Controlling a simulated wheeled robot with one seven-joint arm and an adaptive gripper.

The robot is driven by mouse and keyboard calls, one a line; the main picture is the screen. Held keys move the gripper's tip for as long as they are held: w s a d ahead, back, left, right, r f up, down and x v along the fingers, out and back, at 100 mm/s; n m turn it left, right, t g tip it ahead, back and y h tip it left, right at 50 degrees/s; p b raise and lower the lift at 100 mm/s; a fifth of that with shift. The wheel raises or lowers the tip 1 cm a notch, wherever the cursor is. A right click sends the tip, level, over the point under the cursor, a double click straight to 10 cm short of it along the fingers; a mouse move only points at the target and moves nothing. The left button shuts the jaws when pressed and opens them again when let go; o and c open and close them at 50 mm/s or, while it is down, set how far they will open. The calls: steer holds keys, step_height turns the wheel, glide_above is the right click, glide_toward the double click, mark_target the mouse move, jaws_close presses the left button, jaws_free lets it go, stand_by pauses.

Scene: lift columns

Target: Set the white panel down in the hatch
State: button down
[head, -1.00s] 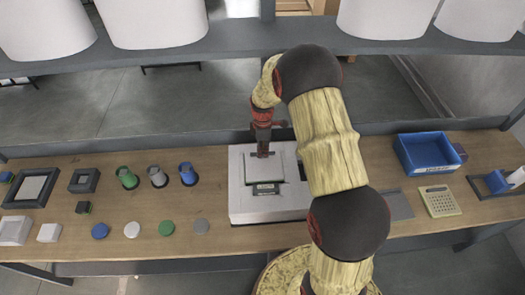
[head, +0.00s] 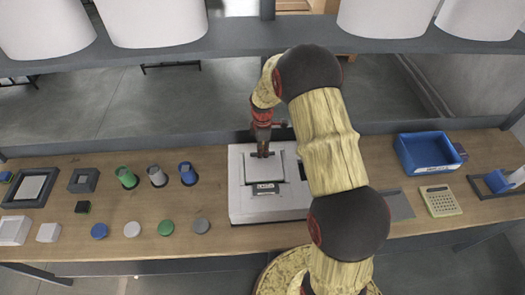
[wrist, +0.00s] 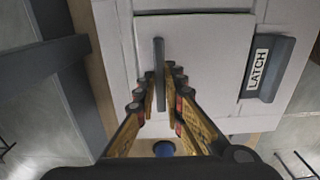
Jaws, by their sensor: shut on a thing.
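The white panel (head: 262,168) is a flat plate on top of the pale box (head: 238,205) in the middle of the bench. In the wrist view the panel (wrist: 205,60) lies over the hatch area, with a thin dark line along its edges. I cannot tell whether it is fully seated or slightly raised. My gripper (head: 263,152) comes down from above at the panel's far part. In the wrist view my gripper (wrist: 163,82) is shut on the panel's grey upright handle (wrist: 159,62). A dark latch block (wrist: 262,70) labelled LATCH sits beside the panel, apart from it.
Green, grey and blue cups (head: 157,176) and several round discs (head: 165,228) stand left of the box. A blue bin (head: 425,153) and a calculator (head: 440,201) are to the right. A shelf beam (head: 200,58) crosses behind, above the bench.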

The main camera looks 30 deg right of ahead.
steer(key=shift+f, duration=0.4)
stand_by(0.8)
steer(key=c, duration=1.8)
jaws_free()
steer(key=shift+r+p, duration=1.55)
steer(key=shift+r, duration=1.95)
